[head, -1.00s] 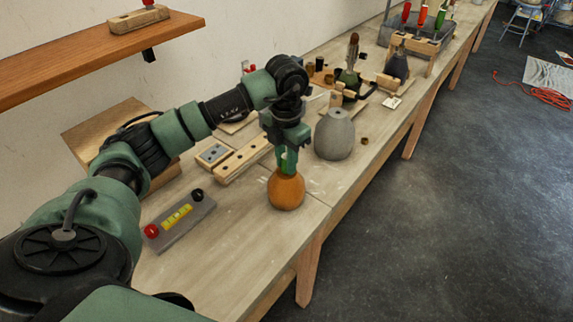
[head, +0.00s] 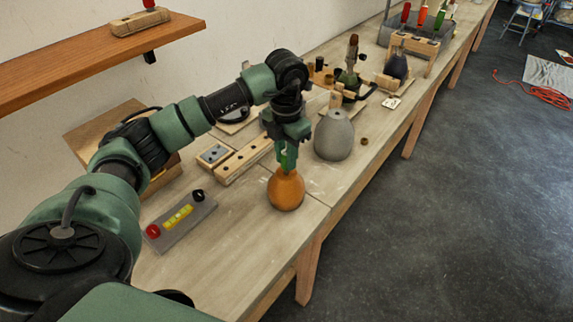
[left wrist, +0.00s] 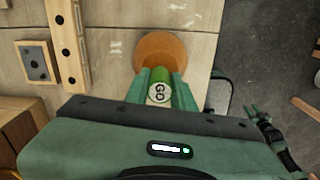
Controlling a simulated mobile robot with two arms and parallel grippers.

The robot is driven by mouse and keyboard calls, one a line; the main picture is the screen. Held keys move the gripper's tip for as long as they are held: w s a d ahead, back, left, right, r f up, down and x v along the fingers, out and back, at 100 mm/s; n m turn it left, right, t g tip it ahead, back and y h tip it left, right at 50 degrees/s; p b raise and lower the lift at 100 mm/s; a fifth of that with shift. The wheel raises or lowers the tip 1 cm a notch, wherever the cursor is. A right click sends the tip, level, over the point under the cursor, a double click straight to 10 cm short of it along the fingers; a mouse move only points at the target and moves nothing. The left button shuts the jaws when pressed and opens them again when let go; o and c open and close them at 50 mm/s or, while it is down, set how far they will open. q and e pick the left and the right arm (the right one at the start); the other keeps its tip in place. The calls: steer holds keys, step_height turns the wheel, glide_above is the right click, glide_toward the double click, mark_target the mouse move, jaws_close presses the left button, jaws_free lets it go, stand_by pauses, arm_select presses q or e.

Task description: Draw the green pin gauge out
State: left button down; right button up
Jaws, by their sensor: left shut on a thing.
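The green pin gauge (left wrist: 159,75) shows in the left wrist view as a short green cylinder with a pale end marked "GO". My left gripper (left wrist: 160,92) is shut on it, one finger on each side. The orange lamp body (head: 286,189) stands upright on the bench directly below the fingers; its rounded shoulder also shows in the left wrist view (left wrist: 146,48). The fingers hide its top opening, so I cannot tell how deep the gauge sits. My right gripper (left wrist: 254,111) shows at the right of the left wrist view, its fingers apart and empty.
A grey lamp body (head: 334,137) stands to the right of the orange one. The bench's front edge is close by.

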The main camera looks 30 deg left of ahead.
arm_select(q)
steer(key=shift+r+p, duration=1.5)
steer(key=shift+r, duration=1.1)
